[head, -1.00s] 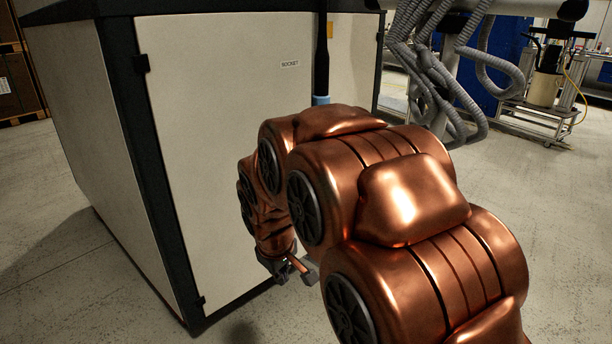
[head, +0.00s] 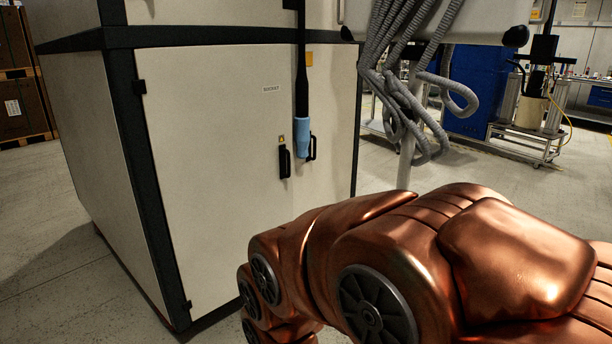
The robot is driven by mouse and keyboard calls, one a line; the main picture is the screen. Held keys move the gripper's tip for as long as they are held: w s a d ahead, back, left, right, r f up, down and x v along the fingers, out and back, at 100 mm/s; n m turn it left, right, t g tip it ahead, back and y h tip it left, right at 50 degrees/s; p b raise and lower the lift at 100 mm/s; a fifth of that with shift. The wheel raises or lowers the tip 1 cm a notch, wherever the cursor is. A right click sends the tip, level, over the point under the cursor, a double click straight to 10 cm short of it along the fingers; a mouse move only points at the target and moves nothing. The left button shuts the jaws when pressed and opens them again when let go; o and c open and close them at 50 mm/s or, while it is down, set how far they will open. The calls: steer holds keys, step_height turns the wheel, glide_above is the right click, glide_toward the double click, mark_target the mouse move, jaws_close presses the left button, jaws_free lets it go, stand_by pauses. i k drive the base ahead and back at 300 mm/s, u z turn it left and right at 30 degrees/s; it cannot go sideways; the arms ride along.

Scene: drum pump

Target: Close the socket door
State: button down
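The socket door (head: 215,165) is the large cream panel on the front of the cabinet, with a small "SOCKET" label (head: 271,89) near its top. It has dark hinges on its left edge and a black handle (head: 284,161) at its right edge. The panel looks flush with the cabinet front; I cannot tell whether it is fully shut. A second cream panel (head: 335,110) with its own black handle is to its right. My copper arm crosses the lower right, and my gripper is below the picture, out of view.
A black cable with a light blue connector (head: 303,138) hangs in front of the panels by the handles. Grey corrugated hoses (head: 405,100) hang at the right of the cabinet. A wheeled metal cart (head: 525,140) stands at the back right. Floor left of the cabinet is clear.

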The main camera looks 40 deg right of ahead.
mark_target(218, 119)
steer(key=z, duration=1.45)
steer(key=i, duration=0.9)
steer(key=u, duration=1.95)
